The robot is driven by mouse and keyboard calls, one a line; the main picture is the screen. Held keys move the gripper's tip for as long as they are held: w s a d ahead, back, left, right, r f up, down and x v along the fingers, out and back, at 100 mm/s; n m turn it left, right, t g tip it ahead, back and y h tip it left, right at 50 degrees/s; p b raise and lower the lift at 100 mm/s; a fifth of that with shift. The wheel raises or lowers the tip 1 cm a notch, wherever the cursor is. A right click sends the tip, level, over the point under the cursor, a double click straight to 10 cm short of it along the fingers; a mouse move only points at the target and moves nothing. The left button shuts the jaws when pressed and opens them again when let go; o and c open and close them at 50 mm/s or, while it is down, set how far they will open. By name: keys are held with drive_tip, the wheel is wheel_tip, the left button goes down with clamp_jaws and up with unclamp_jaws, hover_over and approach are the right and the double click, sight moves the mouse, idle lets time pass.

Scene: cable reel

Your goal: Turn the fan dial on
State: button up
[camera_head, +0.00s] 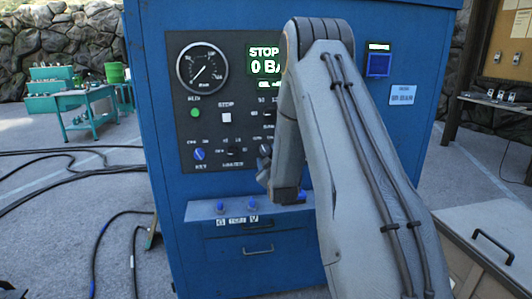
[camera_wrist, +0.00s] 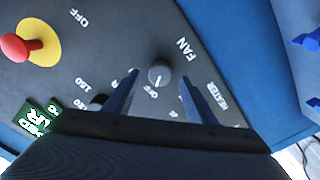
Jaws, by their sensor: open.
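The fan dial (camera_wrist: 160,73) is a small round dark grey knob on the black panel, beside the white word FAN in the wrist view. Its white mark points toward the OFF label below it in the picture. My gripper (camera_wrist: 159,79) is open, with one finger on each side of the dial and a gap on both sides. I cannot tell how deep the fingertips are or whether they touch the panel. In the head view my arm covers part of the panel, and the fingers are not clearly seen.
A red emergency button (camera_wrist: 25,46) on a yellow disc stands out from the panel. The panel is on a blue cabinet (camera_head: 165,110) with a pressure gauge (camera_head: 202,67) and a green-lit display (camera_head: 262,62). Blue valves (camera_head: 252,205) sit on a ledge below. Black hoses lie at left.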

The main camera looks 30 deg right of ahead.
sight(265, 152)
drive_tip(key=shift+p+x, duration=0.35)
drive_tip(key=shift+x, duration=1.4)
drive_tip(key=c, duration=1)
drive_tip(key=shift+c, duration=0.2)
drive_tip(key=m+b, duration=0.3)
drive_tip(key=m, duration=0.2)
drive_tip(key=shift+f+m, duration=0.1)
drive_tip(key=shift+m, duration=0.3)
drive_tip(key=m+b, duration=0.3)
drive_tip(key=m, duration=0.3)
